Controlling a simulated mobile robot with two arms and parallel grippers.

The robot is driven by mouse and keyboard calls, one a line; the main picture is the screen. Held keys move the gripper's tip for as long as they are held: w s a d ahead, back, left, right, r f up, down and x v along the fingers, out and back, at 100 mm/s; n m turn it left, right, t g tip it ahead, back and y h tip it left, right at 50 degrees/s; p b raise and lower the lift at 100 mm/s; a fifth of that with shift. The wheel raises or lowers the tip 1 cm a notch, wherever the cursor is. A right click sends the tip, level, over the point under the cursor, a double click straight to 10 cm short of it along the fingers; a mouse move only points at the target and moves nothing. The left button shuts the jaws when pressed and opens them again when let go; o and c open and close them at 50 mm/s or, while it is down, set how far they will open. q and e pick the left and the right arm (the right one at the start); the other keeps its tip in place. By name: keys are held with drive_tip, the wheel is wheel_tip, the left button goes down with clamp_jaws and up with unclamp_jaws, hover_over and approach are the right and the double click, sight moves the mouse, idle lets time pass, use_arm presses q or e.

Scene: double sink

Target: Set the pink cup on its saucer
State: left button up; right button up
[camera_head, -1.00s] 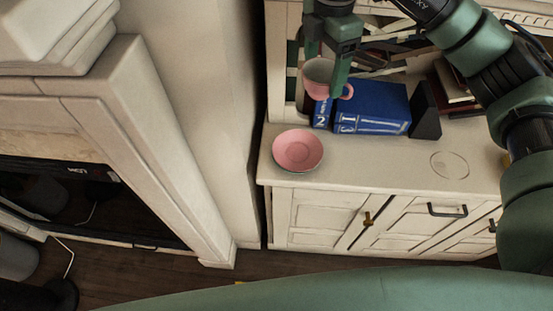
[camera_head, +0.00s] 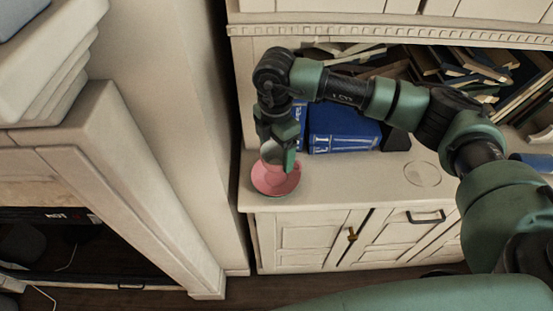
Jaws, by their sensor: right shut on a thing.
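The pink saucer (camera_head: 262,187) lies on the left end of the white cabinet top. The pink cup (camera_head: 270,157) has a pale inside and is over the saucer, partly hidden by my right gripper (camera_head: 278,151). My right gripper points down and is shut on the cup. I cannot tell whether the cup touches the saucer or hangs just above it. My left gripper is not in view.
Blue books (camera_head: 343,128) stand just right of the gripper, with a black bookend (camera_head: 396,139) beside them. Shelves of leaning books (camera_head: 470,75) are behind. The cabinet top (camera_head: 350,180) is clear to the saucer's right. A white wall is close on the left.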

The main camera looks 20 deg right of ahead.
sight(276, 162)
wheel_tip(276, 162, down, 4)
drive_tip(key=shift+f+p, duration=0.1)
drive_tip(key=shift+p, duration=0.25)
drive_tip(key=shift+f+b, duration=0.3)
drive_tip(key=o, duration=1.5)
